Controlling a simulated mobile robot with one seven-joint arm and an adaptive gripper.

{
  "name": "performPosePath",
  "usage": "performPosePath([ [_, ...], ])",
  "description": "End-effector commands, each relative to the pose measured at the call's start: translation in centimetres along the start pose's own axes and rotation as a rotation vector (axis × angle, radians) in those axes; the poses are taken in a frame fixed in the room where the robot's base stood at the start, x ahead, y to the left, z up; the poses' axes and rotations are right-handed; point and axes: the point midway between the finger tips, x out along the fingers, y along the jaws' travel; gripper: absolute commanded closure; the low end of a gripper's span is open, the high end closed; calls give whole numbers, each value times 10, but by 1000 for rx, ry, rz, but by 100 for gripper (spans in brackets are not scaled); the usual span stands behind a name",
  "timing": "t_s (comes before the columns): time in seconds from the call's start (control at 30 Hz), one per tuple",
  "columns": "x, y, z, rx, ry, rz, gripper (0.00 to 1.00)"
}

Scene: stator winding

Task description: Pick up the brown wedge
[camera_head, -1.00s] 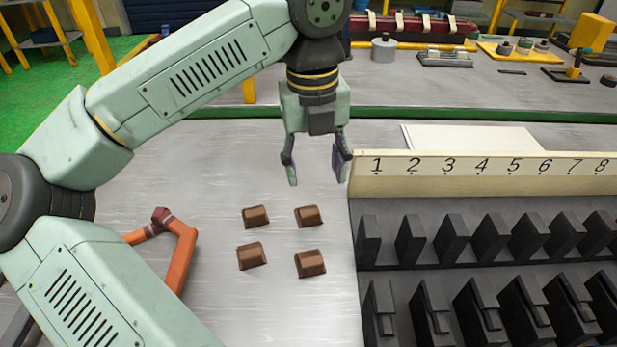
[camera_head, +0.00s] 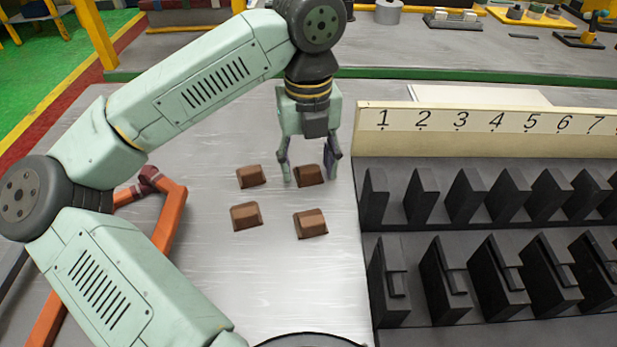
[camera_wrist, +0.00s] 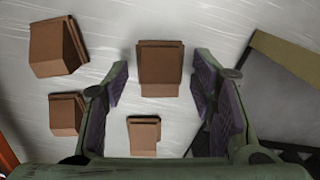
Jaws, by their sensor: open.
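Several brown wedges lie on the grey table. In the head view they are the back-right wedge (camera_head: 309,175), the back-left wedge (camera_head: 250,177), the front-left wedge (camera_head: 246,216) and the front-right wedge (camera_head: 310,223). My gripper (camera_head: 310,178) points down with its fingers open, one on each side of the back-right wedge in the picture. In the wrist view one wedge (camera_wrist: 160,68) shows between the open fingers, near their tips. Nothing is visibly held. I cannot tell the exact height of the fingertips above the table.
A rack of black slots (camera_head: 470,195) with a numbered cream board (camera_head: 490,121) stands close on the right. An orange and dark red object (camera_head: 165,215) lies at the left behind my arm. The table in front of the wedges is clear.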

Motion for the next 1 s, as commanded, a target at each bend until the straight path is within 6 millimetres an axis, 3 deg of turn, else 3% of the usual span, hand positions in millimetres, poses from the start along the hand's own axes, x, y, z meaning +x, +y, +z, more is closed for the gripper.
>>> performPosePath([
  [0.23,1,0,0,0,-1,0,50],
  [1.0,2,0,0,0,0,1,100],
])
